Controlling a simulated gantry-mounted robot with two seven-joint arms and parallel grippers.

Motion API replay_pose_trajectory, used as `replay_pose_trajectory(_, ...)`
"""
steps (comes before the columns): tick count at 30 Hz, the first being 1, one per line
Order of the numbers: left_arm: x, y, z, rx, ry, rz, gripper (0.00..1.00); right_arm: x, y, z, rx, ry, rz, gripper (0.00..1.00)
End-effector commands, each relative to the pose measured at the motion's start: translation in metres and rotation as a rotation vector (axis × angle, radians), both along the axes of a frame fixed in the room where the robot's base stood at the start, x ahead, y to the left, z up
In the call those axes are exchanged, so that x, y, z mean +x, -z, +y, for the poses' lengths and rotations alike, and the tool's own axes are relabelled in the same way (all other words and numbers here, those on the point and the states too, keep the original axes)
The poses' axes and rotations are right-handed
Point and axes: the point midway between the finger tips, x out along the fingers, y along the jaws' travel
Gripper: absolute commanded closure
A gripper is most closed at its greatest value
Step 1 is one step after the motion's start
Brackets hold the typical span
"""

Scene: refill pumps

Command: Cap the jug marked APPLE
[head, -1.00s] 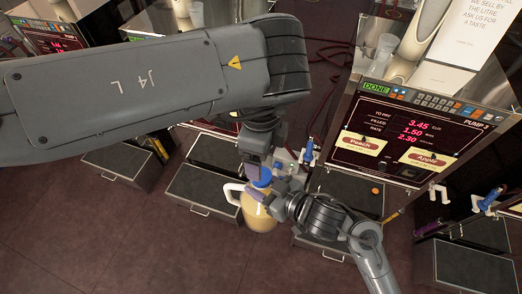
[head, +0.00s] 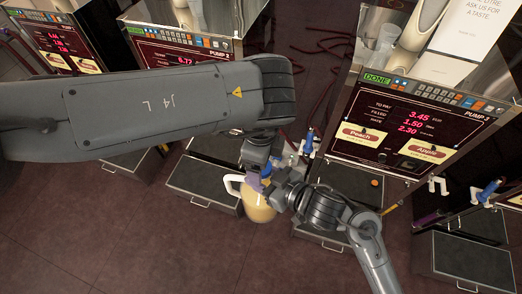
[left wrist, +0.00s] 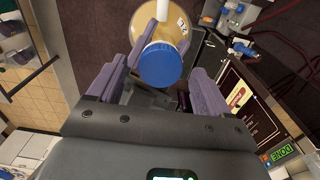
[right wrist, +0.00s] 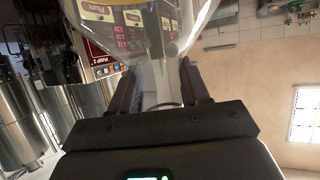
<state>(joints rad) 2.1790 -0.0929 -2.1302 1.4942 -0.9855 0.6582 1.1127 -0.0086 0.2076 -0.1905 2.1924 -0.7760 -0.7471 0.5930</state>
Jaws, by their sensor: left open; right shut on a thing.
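The jug (head: 257,212) holds amber liquid and has a white handle (head: 234,184); it is near the picture's middle. My right gripper (right wrist: 160,85) is shut on the clear jug (right wrist: 155,40). In the head view the grippers hide much of the cap and neck.
Pump 3's panel (head: 400,130) at right shows Peach and Apple labels. A dark drawer unit (head: 200,182) stands behind the jug. A blue nozzle (head: 309,140) is close to the right of the grippers. Open brown floor (head: 120,235) lies at lower left.

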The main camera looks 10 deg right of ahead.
Motion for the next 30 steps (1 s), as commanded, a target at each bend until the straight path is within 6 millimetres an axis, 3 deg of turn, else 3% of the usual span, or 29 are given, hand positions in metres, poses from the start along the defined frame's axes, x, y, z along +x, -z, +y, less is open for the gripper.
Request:
replay_pose_trajectory(6, -0.0008, 0.0111, -0.0003, 0.0, 0.002, 0.001, 0.21, 0.0008, -0.0054, 0.0004, 0.007, 0.001, -0.01, 1.0)
replay_pose_trajectory(15, -0.0007, 0.012, -0.0002, 0.0, 0.001, 0.001, 0.21, 0.0008, -0.0054, 0.0004, 0.007, 0.001, -0.01, 1.0)
replay_pose_trajectory(26, -0.0008, 0.0117, -0.0002, 0.0, 0.001, 0.001, 0.76, 0.001, -0.0053, 0.0002, 0.007, 0.001, -0.01, 1.0)
replay_pose_trajectory(30, -0.0008, 0.0117, -0.0003, -0.001, 0.026, 0.001, 0.8, 0.0011, -0.0053, 0.0001, 0.006, 0.001, -0.01, 1.0)
